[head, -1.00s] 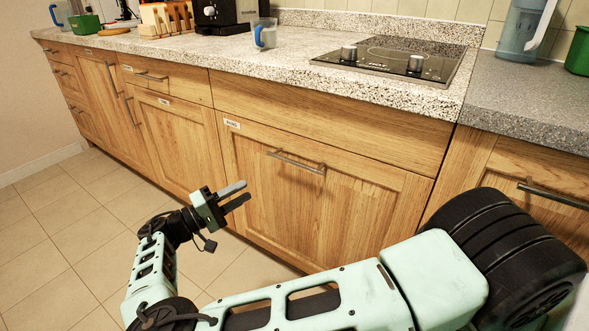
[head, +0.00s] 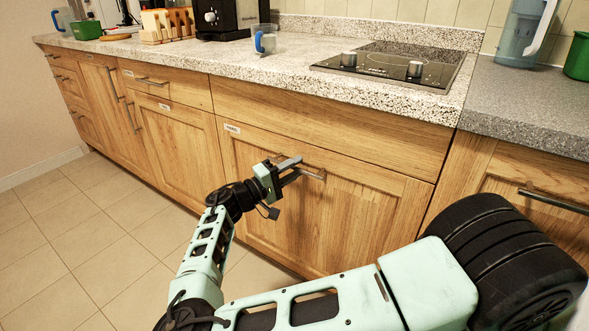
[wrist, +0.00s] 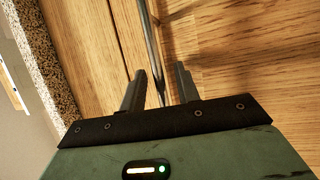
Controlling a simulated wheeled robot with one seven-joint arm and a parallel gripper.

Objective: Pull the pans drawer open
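The pans drawer (head: 345,205) is a wide wooden front below the hob, with a small white label (head: 232,129) at its upper left. It appears closed, level with the fronts beside it. Its metal bar handle (head: 318,175) is partly hidden by my gripper (head: 293,172), which is at the handle's left part. In the wrist view, the handle (wrist: 151,45) runs down the picture between the two spread fingers of my gripper (wrist: 158,80). The gripper is open. I cannot tell whether a finger touches the bar.
Another handled front (head: 530,180) is at the right. The tiled floor (head: 90,225) at the left is clear.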

